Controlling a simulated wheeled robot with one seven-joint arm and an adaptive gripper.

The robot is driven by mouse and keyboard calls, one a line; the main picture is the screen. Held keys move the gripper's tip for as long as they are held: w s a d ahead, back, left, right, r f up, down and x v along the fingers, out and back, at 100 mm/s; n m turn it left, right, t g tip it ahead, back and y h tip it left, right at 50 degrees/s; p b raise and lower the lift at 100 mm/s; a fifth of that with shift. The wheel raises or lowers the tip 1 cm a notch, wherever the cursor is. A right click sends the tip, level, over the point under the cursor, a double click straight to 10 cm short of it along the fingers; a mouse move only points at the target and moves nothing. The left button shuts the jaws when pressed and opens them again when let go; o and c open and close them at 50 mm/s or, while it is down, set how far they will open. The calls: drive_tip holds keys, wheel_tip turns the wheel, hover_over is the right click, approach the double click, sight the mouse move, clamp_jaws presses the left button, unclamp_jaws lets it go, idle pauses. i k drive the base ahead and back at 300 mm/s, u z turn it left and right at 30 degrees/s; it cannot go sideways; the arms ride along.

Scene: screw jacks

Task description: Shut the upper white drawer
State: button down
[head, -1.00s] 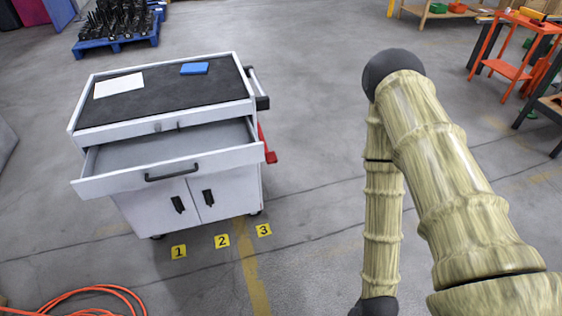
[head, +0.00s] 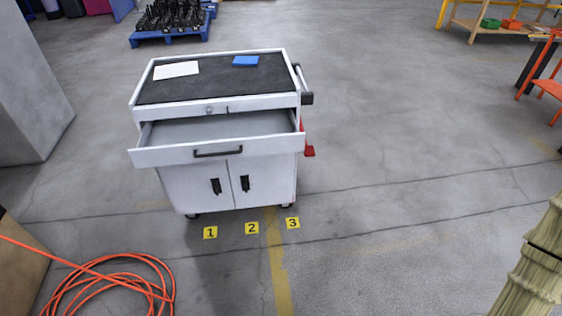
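The white tool cabinet (head: 225,100) stands ahead of me, left of centre in the head view, with a black mat on its top. Its upper white drawer (head: 170,155) is pulled out toward me and looks empty. The drawer's front carries a dark bar handle (head: 217,152). Below it are two closed white doors with dark handles. My gripper is out of view; only part of my arm shows at the lower right edge, well apart from the cabinet.
Yellow number markers (head: 252,228) lie on the floor before the cabinet. A coiled orange hose (head: 110,285) lies at the lower left. A grey pillar (head: 30,95) stands at left. A blue pallet (head: 172,33) with dark parts is behind. The floor right of the cabinet is clear.

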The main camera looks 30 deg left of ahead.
sight(203, 138)
drive_tip(key=k, duration=0.35)
drive_tip(key=u, duration=0.8)
drive_tip(key=i, duration=0.5)
